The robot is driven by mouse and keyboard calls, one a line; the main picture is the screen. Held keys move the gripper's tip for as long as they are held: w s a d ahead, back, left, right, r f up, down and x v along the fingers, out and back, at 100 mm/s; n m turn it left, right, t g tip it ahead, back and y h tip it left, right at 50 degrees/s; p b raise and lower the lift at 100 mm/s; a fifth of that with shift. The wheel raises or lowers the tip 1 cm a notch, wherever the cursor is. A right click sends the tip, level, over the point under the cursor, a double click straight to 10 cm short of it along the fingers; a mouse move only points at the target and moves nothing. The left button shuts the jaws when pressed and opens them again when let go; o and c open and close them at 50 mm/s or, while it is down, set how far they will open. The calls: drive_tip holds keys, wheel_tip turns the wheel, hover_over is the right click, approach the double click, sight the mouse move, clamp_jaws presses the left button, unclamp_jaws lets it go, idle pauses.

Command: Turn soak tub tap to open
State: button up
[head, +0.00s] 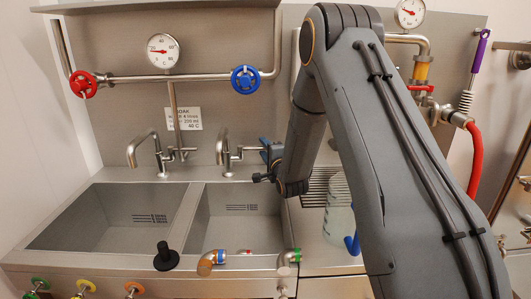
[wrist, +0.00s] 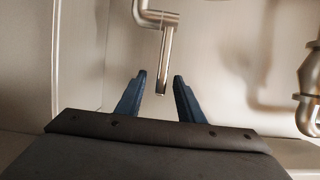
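Two metal taps stand behind the twin sinks: a left tap (head: 158,150) and a right tap (head: 226,150). A sign (head: 184,119) starting with what looks like "SOAK" hangs between them; I cannot tell from it which tub it names. My gripper (head: 266,151) is beside the right tap, at its handle side, partly hidden by the wrist. In the wrist view, my gripper (wrist: 158,86) has its two blue fingers apart. A straight metal lever (wrist: 165,58) reaches between the fingertips, with a gap visible on both sides.
The left basin (head: 120,215) and right basin (head: 235,222) look empty. A black knob-like plug (head: 166,257) stands on the front rim. A red wheel (head: 83,84) and blue wheel (head: 245,79) sit on the pipe above. A clear bottle (head: 340,215) is behind my arm.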

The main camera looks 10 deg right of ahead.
sight(260, 150)
clamp_jaws()
drive_tip(key=shift+s+a+p, duration=0.2)
drive_tip(key=shift+s, duration=0.35)
drive_tip(key=shift+s+a+p, duration=0.15)
drive_tip(key=shift+s, duration=0.35)
drive_tip(key=shift+s+a, duration=0.45)
drive_tip(key=shift+s, duration=0.3)
drive_tip(key=shift+s+a, duration=0.1)
drive_tip(key=shift+s, duration=0.05)
drive_tip(key=shift+a, duration=0.1)
